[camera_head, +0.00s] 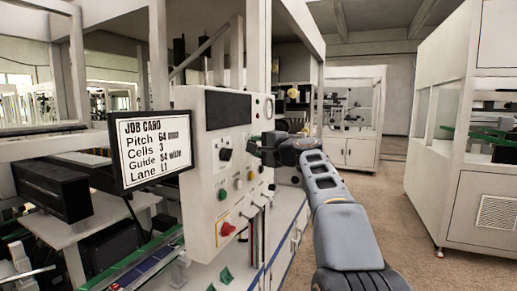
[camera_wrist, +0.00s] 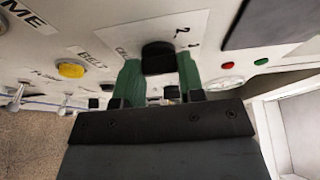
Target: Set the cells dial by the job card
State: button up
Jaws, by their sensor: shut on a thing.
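The job card (camera_head: 150,158) on a dark-framed screen reads Pitch 64 mm, Cells 3, Guide 54 wide, Lane L1. The grey control panel (camera_head: 203,185) stands right of it. In the wrist view, my gripper (camera_wrist: 160,70) has its green fingers on either side of a black dial knob (camera_wrist: 158,55) and is shut on it. Lettering by the left finger is partly covered, so I cannot read the dial's name surely. Small scale marks show near the knob; its pointer setting is unclear. In the head view my gripper (camera_head: 263,151) reaches the panel's right side.
Another black knob (camera_head: 225,154), a green button (camera_head: 222,194) and a red switch (camera_head: 226,229) are on the panel's near face. The wrist view shows a yellow button (camera_wrist: 71,70) and small red and green lamps (camera_wrist: 228,65). Open floor (camera_head: 400,225) lies right of my arm.

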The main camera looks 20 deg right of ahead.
jog(key=o, duration=0.9)
jog(key=shift+o, duration=0.2)
jog(key=b+v, duration=0.2)
jog(key=v, duration=1.1)
jog(key=shift+s, duration=0.4)
jog(key=shift+d, duration=0.1)
